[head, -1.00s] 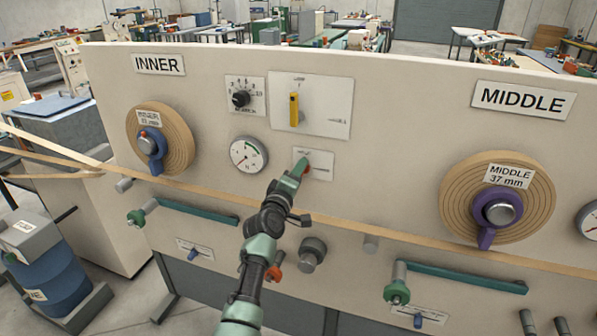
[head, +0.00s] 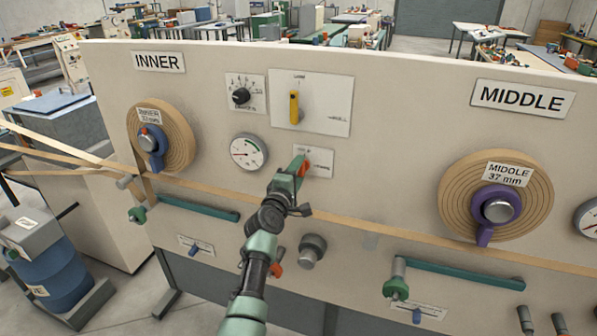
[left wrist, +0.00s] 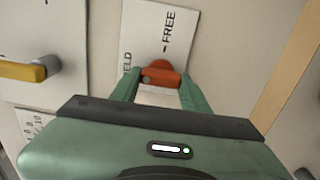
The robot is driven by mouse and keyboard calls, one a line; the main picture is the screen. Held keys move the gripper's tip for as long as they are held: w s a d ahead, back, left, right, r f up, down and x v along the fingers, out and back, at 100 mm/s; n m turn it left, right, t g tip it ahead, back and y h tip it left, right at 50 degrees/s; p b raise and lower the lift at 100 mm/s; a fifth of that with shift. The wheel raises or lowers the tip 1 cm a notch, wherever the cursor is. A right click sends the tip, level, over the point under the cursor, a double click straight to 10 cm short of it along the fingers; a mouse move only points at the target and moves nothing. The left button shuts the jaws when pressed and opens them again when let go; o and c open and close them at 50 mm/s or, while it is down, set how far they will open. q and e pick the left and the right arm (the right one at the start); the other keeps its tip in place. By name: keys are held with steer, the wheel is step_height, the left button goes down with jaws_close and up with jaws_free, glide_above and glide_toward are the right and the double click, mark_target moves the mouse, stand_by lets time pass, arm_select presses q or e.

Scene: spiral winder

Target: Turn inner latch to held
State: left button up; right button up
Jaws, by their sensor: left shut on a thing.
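The inner latch (left wrist: 160,76) is a small orange-red handle on a round base, on a white plate (head: 321,161) marked HELD and FREE. In the head view the latch (head: 305,168) is mostly covered by my green left gripper (head: 299,166). In the left wrist view my left gripper (left wrist: 159,85) is shut on the handle, one green finger on each side. The handle lies across the gap between the fingertips. I cannot tell exactly which mark it points to. My right gripper is not in view.
A yellow lever (head: 294,107) on a larger white plate is above the latch, with a black dial (head: 241,96) and a gauge (head: 247,152) to the left. A tan strip (head: 350,222) crosses the panel just below. The INNER spool (head: 178,140) is at left.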

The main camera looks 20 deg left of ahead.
arm_select(q)
steer(key=shift+f, duration=0.1)
steer(key=o, duration=1.4)
steer(key=shift+c, duration=0.2)
steer(key=s+p, duration=0.4)
steer(key=s, duration=0.3)
steer(key=shift+s+a, duration=0.2)
steer(key=shift+s, duration=0.2)
